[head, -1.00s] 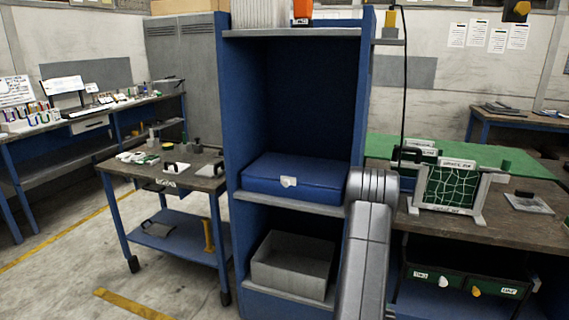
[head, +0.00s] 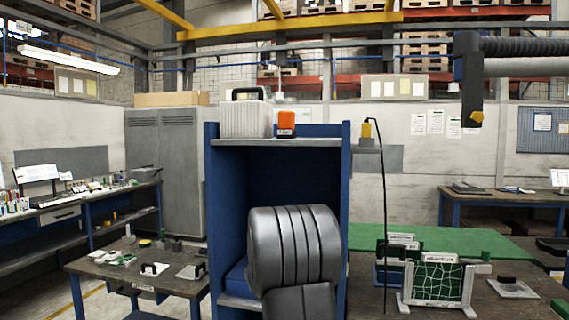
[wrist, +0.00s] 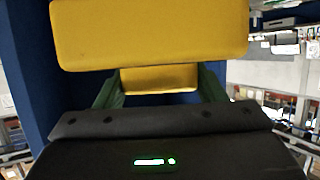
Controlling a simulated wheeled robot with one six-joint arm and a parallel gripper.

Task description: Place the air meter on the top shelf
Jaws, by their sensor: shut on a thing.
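My gripper (wrist: 160,82) is shut on a yellow block-like object (wrist: 150,35), apparently the air meter, between its two green fingers in the wrist view. In the head view the gripper and the held object are hidden behind my grey arm. The arm stands in front of the blue shelf unit (head: 213,180). The unit's top shelf (head: 320,143) is a grey board above the open blue compartment. A blue side panel (wrist: 22,75) shows at the left of the wrist view, beside the held object.
On the top shelf stand a white ribbed box (head: 247,119) with a black handle and an orange device (head: 286,121). The shelf's right part is bare. A yellow device (head: 366,131) with a hanging black cable sits on a side bracket. A blue case (head: 236,279) is partly hidden lower down.

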